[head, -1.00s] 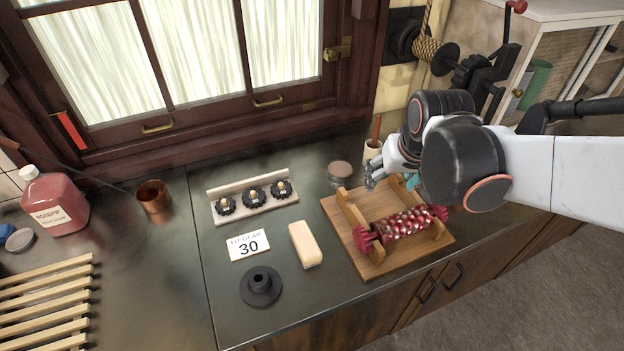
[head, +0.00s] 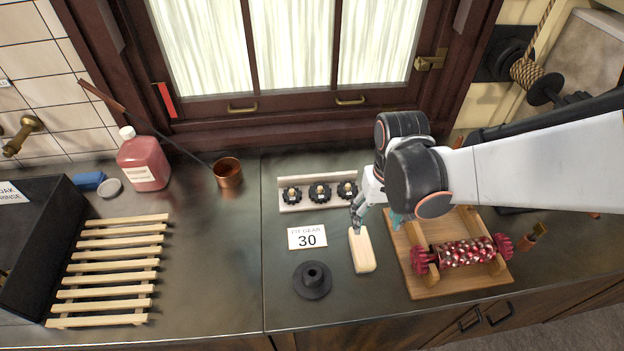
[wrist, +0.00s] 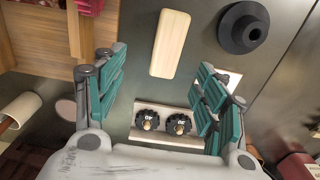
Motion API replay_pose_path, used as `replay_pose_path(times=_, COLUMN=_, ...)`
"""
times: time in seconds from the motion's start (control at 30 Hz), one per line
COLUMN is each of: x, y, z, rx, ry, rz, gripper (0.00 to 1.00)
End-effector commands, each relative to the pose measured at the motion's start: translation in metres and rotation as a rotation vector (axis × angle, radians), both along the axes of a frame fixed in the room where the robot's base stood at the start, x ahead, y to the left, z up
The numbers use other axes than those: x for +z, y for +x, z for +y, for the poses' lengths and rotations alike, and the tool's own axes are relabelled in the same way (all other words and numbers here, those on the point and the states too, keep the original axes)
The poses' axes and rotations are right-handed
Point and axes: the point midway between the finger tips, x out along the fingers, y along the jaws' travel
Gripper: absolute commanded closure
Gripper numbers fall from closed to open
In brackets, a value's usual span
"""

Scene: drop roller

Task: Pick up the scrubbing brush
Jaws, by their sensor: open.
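A pale wooden block (head: 362,250), which looks like the scrubbing brush, lies on the dark counter between the number card and the roller board. No bristles show. It also shows in the wrist view (wrist: 170,43), at the top middle. My gripper (head: 376,214) is just behind the block, towards the window. In the wrist view my gripper (wrist: 158,82) is open, with its teal-padded fingers wide apart and nothing between the tips. The block appears ahead of the fingers, roughly in line with the gap. I cannot tell the height of the fingertips above the counter.
A roller board (head: 427,283) with a red roller (head: 466,252) stands close right of the block. A dark flanged piece (head: 312,281) and a "30" card (head: 307,237) are to its left. A gear rack (head: 318,206) is behind. Counter left of these is clear up to the slatted rack (head: 110,270).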

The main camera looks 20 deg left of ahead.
Motion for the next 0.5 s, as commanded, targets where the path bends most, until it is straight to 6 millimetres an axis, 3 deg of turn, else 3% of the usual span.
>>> replay_pose_path(times=0.03, x=0.0, y=-0.014, z=0.006, rx=0.025, ry=-0.002, rz=0.003, gripper=0.35)
replay_pose_path(times=0.17, x=-0.011, y=-0.014, z=0.006, rx=0.025, ry=-0.002, rz=0.003, gripper=0.35)
replay_pose_path(times=0.5, x=-0.066, y=-0.013, z=0.007, rx=0.026, ry=-0.001, rz=0.002, gripper=0.35)
